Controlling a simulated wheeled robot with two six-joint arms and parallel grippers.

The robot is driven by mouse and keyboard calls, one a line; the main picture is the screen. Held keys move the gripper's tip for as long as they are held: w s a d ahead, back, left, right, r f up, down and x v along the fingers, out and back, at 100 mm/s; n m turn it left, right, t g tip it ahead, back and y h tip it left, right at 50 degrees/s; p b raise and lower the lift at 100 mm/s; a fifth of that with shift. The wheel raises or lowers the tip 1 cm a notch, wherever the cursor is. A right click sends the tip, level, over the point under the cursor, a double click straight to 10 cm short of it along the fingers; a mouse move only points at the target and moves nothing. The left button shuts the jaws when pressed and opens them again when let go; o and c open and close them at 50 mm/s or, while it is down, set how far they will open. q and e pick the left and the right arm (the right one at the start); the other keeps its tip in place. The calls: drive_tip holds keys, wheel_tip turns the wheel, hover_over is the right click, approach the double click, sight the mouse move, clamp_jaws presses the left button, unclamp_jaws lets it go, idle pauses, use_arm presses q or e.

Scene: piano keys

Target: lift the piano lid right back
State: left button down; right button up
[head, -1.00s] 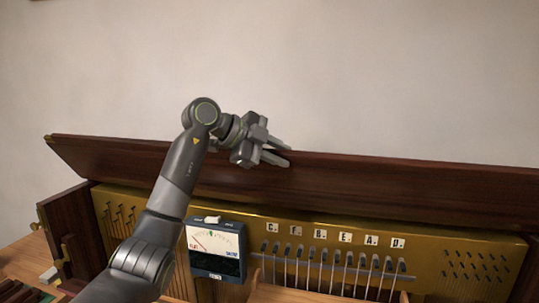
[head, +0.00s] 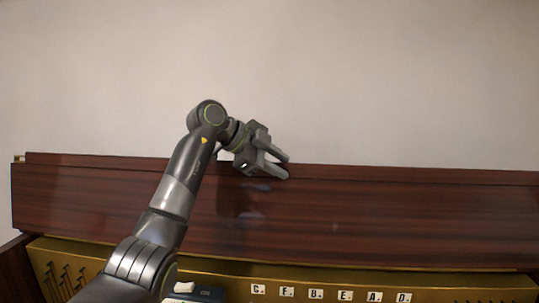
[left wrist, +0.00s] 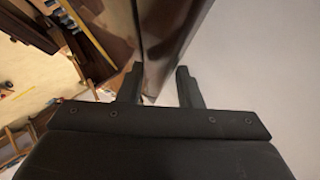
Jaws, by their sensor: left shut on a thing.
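The piano lid (head: 380,222) is a long, dark reddish-brown board. In the head view its broad face stands raised above the piano's brass-coloured panel, across most of the picture. My left gripper (head: 284,166) is at the lid's upper edge, left of the middle. In the left wrist view the lid (left wrist: 164,35) runs edge-on between the two fingers of my left gripper (left wrist: 160,70), which is shut on it. The fingertips partly hide where they touch the lid. My right gripper is not in view.
Below the lid is the brass panel (head: 200,263) with a row of letter tiles (head: 316,293). The top of a tuner box (head: 190,291) shows at the bottom, partly behind my left arm. A plain pale wall (head: 400,80) stands behind the piano.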

use_arm(q)
drive_tip(key=shift+w+a+f, duration=0.1)
drive_tip(key=shift+f, duration=0.35)
drive_tip(key=shift+g, duration=0.3)
drive_tip(key=shift+f, duration=0.1)
drive_tip(key=c, duration=1.4)
unclamp_jaws()
drive_tip(key=shift+w, duration=0.15)
drive_tip(key=shift+o, duration=0.2)
